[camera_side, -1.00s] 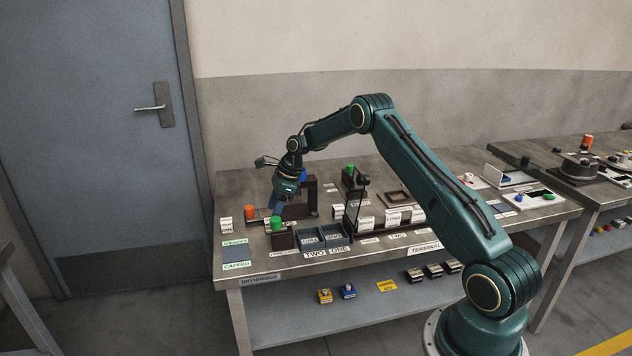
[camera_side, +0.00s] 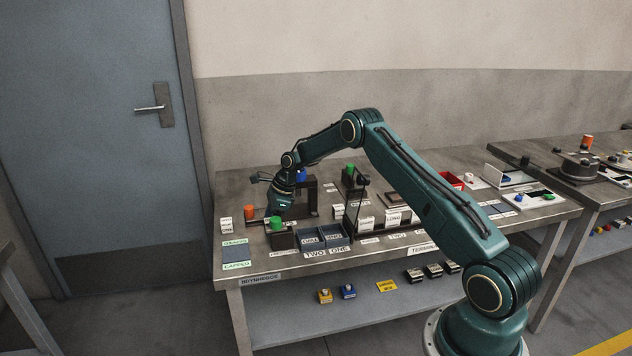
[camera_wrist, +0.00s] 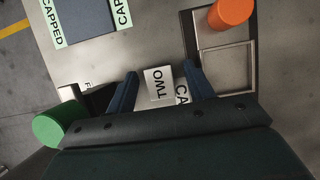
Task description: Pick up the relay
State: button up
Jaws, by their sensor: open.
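I cannot tell for sure whether this piece is the relay; no text in view names one. I cannot tell whether the fingers touch it. In the side view my gripper (camera_side: 274,212) is low over the left part of the bench, and the piece is hidden there.
An orange cylinder (camera_wrist: 230,13) stands to the right of the fingers and a green cylinder (camera_wrist: 62,124) to the left. A dark upright frame (camera_side: 313,196) stands behind my gripper. Blue trays (camera_side: 311,237) lie to its right. A "CAPPED" pad (camera_side: 236,255) lies at the bench's left end.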

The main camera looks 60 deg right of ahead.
jog(key=c, duration=1.1)
jog(key=shift+r, duration=5.05)
